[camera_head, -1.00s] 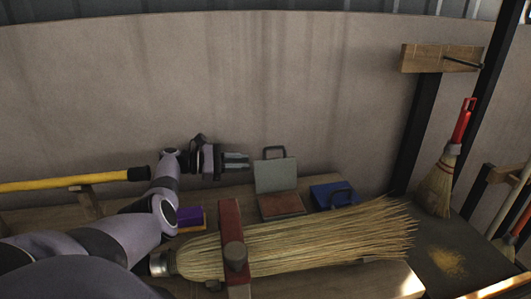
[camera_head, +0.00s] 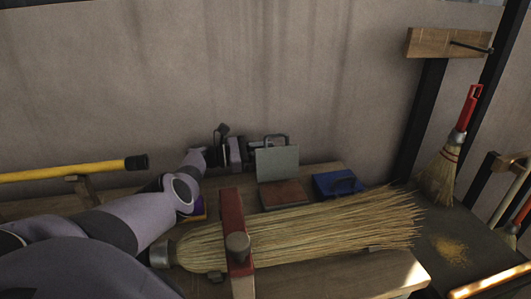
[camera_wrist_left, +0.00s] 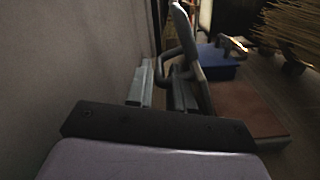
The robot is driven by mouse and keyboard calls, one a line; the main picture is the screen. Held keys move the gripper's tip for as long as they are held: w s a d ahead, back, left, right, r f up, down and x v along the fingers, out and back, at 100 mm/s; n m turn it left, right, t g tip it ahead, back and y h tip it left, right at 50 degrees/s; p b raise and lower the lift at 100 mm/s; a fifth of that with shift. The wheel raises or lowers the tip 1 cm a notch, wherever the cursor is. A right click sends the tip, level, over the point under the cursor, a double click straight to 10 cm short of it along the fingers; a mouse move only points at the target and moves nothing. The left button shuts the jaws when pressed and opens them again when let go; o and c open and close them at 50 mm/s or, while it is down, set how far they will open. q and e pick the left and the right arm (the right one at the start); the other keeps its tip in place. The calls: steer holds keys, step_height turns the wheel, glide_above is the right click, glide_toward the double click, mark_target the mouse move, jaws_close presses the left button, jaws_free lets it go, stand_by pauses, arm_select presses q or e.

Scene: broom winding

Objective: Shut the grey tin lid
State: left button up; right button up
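The grey tin (camera_head: 285,195) stands open on the bench, its reddish-brown inside showing. Its grey lid (camera_head: 277,163) stands about upright at the back, with a dark handle (camera_head: 275,139) on its top edge. In the left wrist view the lid (camera_wrist_left: 188,38) is seen nearly edge-on, with the open tin (camera_wrist_left: 245,110) to its right. My left gripper (camera_head: 247,153) is at the lid's left rear, its fingertips partly hidden by the lid. In the left wrist view its fingers (camera_wrist_left: 162,88) are apart, close to the dark handle. I cannot tell whether they touch it. My right gripper is not in view.
A large straw broom head (camera_head: 320,235) under a red clamp (camera_head: 231,217) lies in front. The wall (camera_head: 330,90) is close behind.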

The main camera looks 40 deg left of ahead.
arm_select(q)
jaws_close()
stand_by(1.4)
